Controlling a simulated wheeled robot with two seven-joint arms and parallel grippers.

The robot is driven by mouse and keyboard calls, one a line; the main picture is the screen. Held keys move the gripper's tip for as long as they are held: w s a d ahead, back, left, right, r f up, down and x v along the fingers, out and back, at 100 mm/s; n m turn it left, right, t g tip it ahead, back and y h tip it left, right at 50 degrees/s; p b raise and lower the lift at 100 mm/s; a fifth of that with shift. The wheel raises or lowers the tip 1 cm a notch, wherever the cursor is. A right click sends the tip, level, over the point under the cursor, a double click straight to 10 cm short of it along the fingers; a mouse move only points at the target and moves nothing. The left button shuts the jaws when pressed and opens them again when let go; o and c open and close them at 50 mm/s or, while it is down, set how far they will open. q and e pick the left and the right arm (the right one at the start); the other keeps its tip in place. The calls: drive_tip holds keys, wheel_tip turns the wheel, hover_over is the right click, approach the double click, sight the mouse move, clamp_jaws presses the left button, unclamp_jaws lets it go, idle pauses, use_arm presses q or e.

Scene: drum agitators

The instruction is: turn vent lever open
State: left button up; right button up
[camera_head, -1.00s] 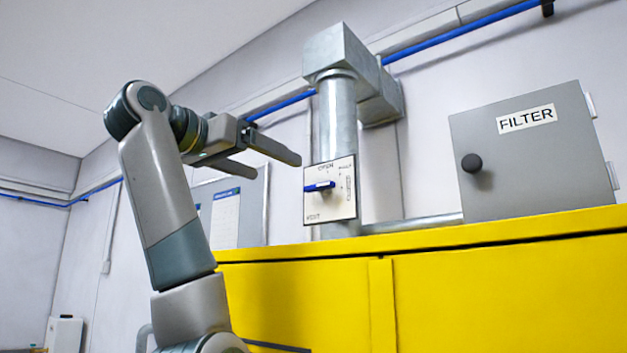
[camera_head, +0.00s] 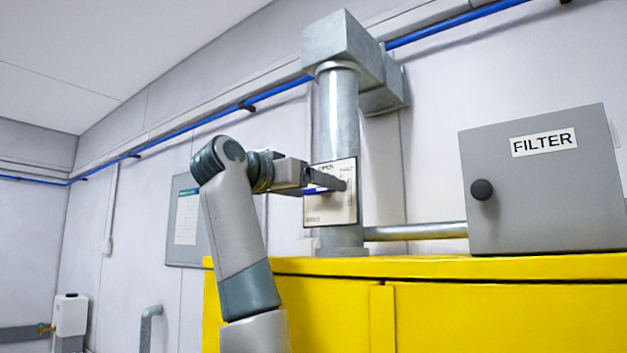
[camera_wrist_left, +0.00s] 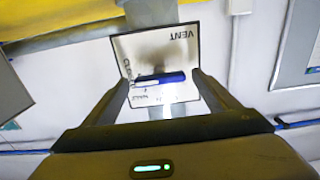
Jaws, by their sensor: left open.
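The vent plate (camera_head: 332,208) is a pale square panel on the front of the metal duct, with a blue lever (camera_head: 313,191) that lies about level across it. In the left wrist view the plate (camera_wrist_left: 182,42) appears upside down with VENT printed on it, and the blue lever (camera_wrist_left: 160,79) lies crosswise between the finger ends. My left gripper (camera_head: 326,182) is open in front of the plate and hides part of it in the head view. Its two fingers also show in the left wrist view (camera_wrist_left: 161,84). I cannot tell whether they touch the lever. My right gripper is not in view.
The vertical duct (camera_head: 338,115) stands on a yellow cabinet (camera_head: 490,315). A grey FILTER box (camera_head: 545,200) with a dark knob stands on the cabinet to the right. A blue pipe (camera_head: 440,27) runs along the wall. A wall board (camera_head: 186,220) hangs behind my left arm.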

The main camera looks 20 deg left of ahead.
use_arm(q)
drive_tip(key=shift+w, duration=0.15)
drive_tip(key=c, duration=1.1)
drive_tip(key=shift+o, duration=0.2)
